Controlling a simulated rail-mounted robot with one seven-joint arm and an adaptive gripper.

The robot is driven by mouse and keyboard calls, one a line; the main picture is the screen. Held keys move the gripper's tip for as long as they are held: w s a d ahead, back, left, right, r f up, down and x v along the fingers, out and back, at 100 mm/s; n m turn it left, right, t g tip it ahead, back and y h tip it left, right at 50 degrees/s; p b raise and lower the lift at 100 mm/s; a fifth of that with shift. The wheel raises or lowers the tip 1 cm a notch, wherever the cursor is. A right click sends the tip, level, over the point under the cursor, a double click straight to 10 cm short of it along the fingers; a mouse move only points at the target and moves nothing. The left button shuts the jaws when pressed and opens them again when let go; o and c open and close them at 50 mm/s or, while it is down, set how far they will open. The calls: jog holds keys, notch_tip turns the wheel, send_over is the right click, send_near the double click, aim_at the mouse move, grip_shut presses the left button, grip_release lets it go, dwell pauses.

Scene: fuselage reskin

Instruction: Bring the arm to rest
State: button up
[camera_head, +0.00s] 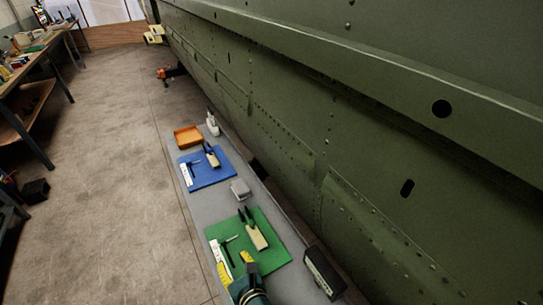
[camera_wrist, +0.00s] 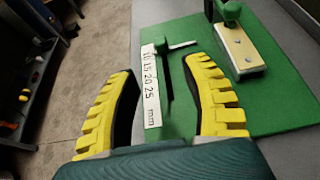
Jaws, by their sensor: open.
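My gripper (camera_wrist: 160,95) has two yellow ridged fingers, spread apart with nothing between them. In the head view my gripper (camera_head: 237,268) is at the bottom, over the near left part of the green mat (camera_head: 270,257). A cream block with a green-and-black handle (camera_wrist: 240,50) lies farther right on the mat.
A grey bench (camera_head: 178,146) runs along the green riveted fuselage (camera_head: 400,150) on the right. It carries a blue mat (camera_head: 208,176) with tools, an orange tray (camera_head: 188,136), a grey box (camera_head: 240,189) and a dark box (camera_head: 323,270). Open floor (camera_head: 110,190) lies left.

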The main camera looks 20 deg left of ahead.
jog(key=w+d+r+n+t+h, duration=0.1)
jog(key=w+d+r+n+t, duration=0.3)
jog(key=r, duration=0.6)
jog(key=d+r+n+t+h, duration=0.1)
jog(key=d+r, duration=0.5)
jog(key=r, duration=0.4)
jog(key=w+d+r+n+t+h, duration=0.1)
jog(key=w+d+r+n+t, duration=0.15)
jog(key=d+r, duration=0.55)
jog(key=s+d+r+n+t+h, duration=0.35)
jog(key=s+r+n, duration=0.35)
jog(key=r+n, duration=0.25)
jog(key=s+d+r+n+t+h, duration=0.2)
jog(key=s+d+r+n+h, duration=0.2)
jog(key=s+r+n, duration=0.5)
notch_tip(320, 180, up, 27)
jog(key=w+p, duration=0.2)
jog(key=p, duration=2.6)
jog(key=shift+d+f+n+y, duration=0.15)
jog(key=shift+f+n+y, duration=0.05)
jog(key=shift+n+y, duration=0.15)
